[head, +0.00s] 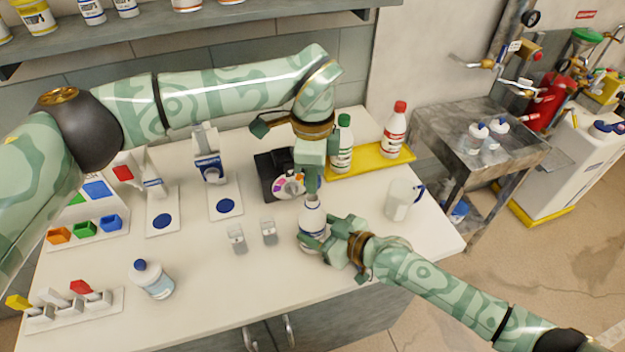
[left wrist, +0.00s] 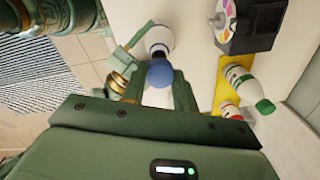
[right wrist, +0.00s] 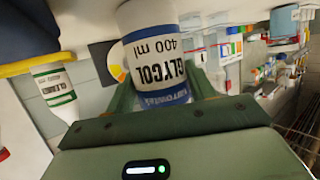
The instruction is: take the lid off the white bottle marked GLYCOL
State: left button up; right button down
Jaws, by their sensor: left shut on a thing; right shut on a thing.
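The white GLYCOL bottle (head: 312,215) stands upright near the front right of the counter. Its label, with blue bands, shows upside down in the right wrist view (right wrist: 157,50). My right gripper (head: 322,242) is shut around the bottle's body from the right. My left gripper (head: 312,192) points down over the bottle's top and is shut on the blue lid (left wrist: 160,73). The lid is hidden by the gripper in the head view. In the left wrist view it lies in line with the bottle (left wrist: 155,36); I cannot tell whether it touches the neck.
Another blue-capped bottle (head: 152,279) stands at front left. Two small clear cups (head: 237,238) are left of the GLYCOL bottle. A black device with a colour disc (head: 268,170), a yellow tray (head: 370,161) with two bottles, and a clear jug (head: 400,200) stand near my arms.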

jog(key=shift+c, duration=2.2)
grip_release()
